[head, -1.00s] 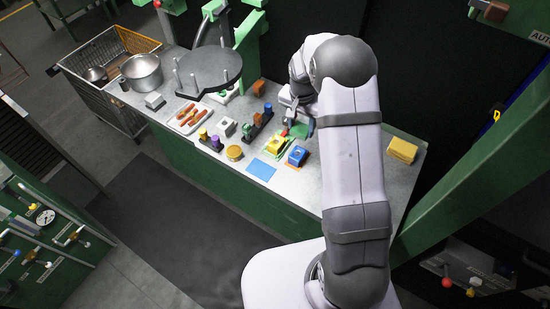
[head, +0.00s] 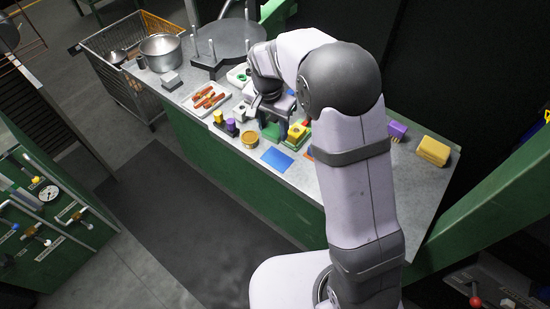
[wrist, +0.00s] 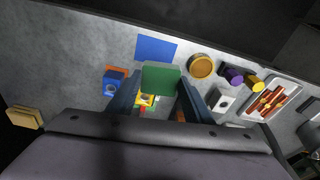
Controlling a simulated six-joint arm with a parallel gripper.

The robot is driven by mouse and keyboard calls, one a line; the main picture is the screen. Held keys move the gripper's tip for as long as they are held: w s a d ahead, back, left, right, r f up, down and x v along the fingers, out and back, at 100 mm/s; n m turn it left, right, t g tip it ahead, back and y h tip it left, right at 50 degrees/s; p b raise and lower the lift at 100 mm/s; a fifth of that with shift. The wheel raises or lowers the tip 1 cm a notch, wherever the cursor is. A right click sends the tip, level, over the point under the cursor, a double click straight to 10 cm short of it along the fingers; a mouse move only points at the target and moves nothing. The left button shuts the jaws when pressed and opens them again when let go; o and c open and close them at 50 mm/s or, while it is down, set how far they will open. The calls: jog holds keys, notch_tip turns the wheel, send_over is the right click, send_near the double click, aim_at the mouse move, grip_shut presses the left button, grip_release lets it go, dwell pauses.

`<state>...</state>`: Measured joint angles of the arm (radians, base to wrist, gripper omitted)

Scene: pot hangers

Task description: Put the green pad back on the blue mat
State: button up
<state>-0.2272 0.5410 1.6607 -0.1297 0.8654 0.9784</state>
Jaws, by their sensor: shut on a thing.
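My gripper (wrist: 158,92) is shut on the green pad (wrist: 161,76), which stands between its two fingers in the wrist view. In the head view my gripper (head: 274,118) is over the bench, partly hidden by my arm, with the green pad (head: 270,131) below it. The blue mat (head: 276,158) lies flat and bare on the bench, nearer the front edge than the pad. It also shows in the wrist view (wrist: 155,48), just beyond the pad's upper edge. The pad appears held above the bench, apart from the mat.
A yellow block (head: 297,130) on a green mat sits right of the pad. A blue block (wrist: 113,84) sits on an orange mat. A round tan disc (head: 250,139), purple and yellow cylinders, and a tray of sausages (head: 207,99) lie to the left. A yellow sponge (head: 433,151) is far right.

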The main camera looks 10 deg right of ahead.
jog(key=shift+s+d+m, duration=0.1)
jog(key=shift+s+m, duration=0.2)
jog(key=shift+m, duration=0.4)
jog(key=shift+f+p, duration=1.4)
jog(key=shift+f, duration=3.65)
jog(key=shift+f, duration=0.1)
jog(key=shift+f, duration=0.15)
jog(key=o, duration=1.1)
jog(key=r+b, duration=0.1)
jog(key=r, duration=0.3)
jog(key=r+b, duration=0.1)
jog(key=r, duration=0.3)
jog(key=s+a+r+b, duration=0.1)
jog(key=r, duration=0.3)
jog(key=shift+r, duration=0.25)
